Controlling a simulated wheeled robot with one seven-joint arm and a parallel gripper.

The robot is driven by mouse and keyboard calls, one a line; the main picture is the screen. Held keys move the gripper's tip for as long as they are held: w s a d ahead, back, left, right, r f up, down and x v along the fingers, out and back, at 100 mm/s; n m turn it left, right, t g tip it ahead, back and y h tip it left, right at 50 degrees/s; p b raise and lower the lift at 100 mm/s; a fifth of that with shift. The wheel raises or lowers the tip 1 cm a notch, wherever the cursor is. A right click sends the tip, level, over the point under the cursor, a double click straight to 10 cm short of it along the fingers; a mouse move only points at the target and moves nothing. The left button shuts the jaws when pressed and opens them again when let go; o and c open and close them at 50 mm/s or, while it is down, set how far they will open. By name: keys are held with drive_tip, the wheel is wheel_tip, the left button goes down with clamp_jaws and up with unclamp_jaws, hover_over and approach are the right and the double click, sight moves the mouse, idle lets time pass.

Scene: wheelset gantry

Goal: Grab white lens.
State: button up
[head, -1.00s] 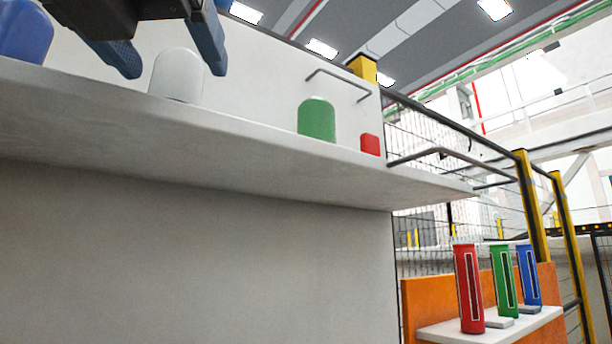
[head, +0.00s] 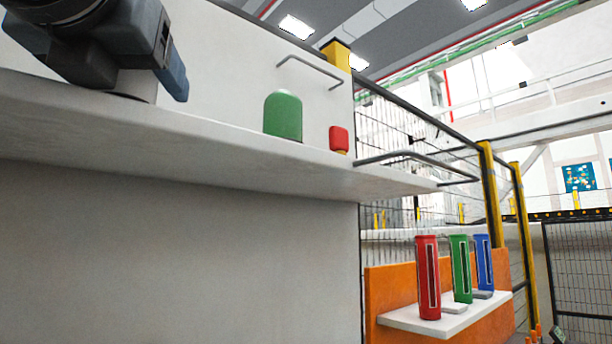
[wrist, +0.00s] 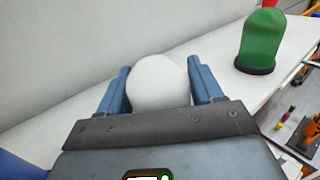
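The white lens (wrist: 158,82) is a smooth pale dome standing on the shelf. In the wrist view it sits between the two blue fingers of my gripper (wrist: 160,84), one on each side and very close to it. In the head view my gripper (head: 110,62) is over the lens and hides most of it; only a pale lower part of the lens (head: 136,86) shows below. The fingers look spread around the lens; firm contact cannot be made out.
A green dome (head: 283,115) and a small red piece (head: 339,138) stand to the right on the white shelf (head: 200,140). A wall rises behind it. Red (head: 428,278), green (head: 460,268) and blue (head: 484,262) tubes stand on a lower right ledge.

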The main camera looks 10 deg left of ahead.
drive_tip(key=c, duration=0.8)
drive_tip(key=shift+o, duration=0.2)
